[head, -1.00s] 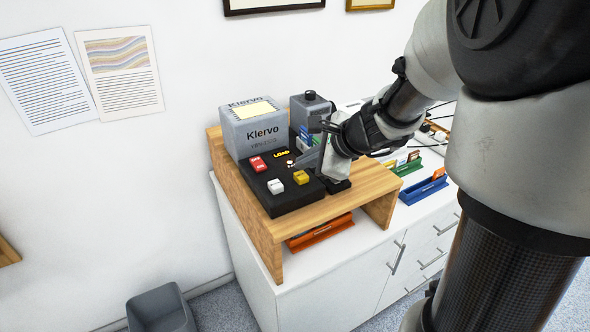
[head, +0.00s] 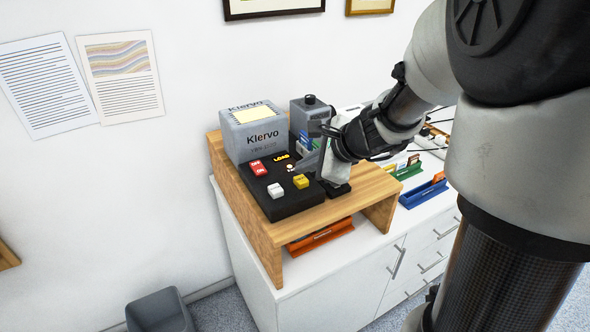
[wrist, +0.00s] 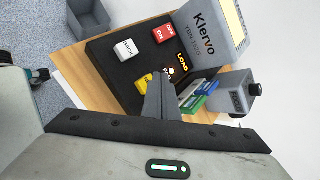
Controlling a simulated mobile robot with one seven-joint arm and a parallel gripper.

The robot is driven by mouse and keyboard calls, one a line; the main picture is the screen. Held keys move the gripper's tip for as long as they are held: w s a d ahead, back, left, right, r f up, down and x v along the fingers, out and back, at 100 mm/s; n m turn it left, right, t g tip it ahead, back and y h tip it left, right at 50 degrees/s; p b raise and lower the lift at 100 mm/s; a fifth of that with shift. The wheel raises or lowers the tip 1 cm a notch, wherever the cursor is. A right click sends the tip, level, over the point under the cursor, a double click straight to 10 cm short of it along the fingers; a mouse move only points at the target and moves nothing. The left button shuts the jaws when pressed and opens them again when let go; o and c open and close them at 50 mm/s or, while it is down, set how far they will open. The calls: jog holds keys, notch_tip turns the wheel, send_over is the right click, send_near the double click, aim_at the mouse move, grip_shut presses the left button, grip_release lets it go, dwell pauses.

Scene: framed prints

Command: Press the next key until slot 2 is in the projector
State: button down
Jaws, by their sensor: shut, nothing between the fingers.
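The grey projector (head: 254,134) marked "Klervo" stands at the back of a black control panel (head: 284,205). The panel carries a red ON key (head: 258,168), a white key (head: 276,190) and a yellow key (head: 300,181). In the wrist view the white key (wrist: 127,48) reads BACK; the yellow key (wrist: 145,82) is partly hidden by my finger, and I cannot read its label. A yellow LOAD label (wrist: 183,62) shows beside the keys. My gripper (wrist: 159,78) is shut and empty, its tip over the panel near the yellow key. I cannot tell whether it touches the key.
A wooden riser (head: 345,207) carries the panel, on a white cabinet (head: 330,283). Coloured slides (wrist: 200,94) and a grey knobbed unit (wrist: 235,93) stand beside the panel. Orange (head: 320,236) and blue (head: 423,193) trays sit on the cabinet. A grey bin (head: 158,311) is on the floor.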

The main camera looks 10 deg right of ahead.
aim_at(305, 181)
jog(key=shift+f, duration=0.15)
dwell(0.8)
jog(key=shift+f+b, duration=0.3)
jog(key=shift+b, duration=0.2)
jog(key=shift+f+b, duration=0.85)
dwell(0.6)
dwell(0.4)
jog(key=shift+r+p, duration=1.1)
jog(key=shift+r, duration=0.2)
notch_tip(305, 181, up, 5)
jog(key=p, duration=0.4)
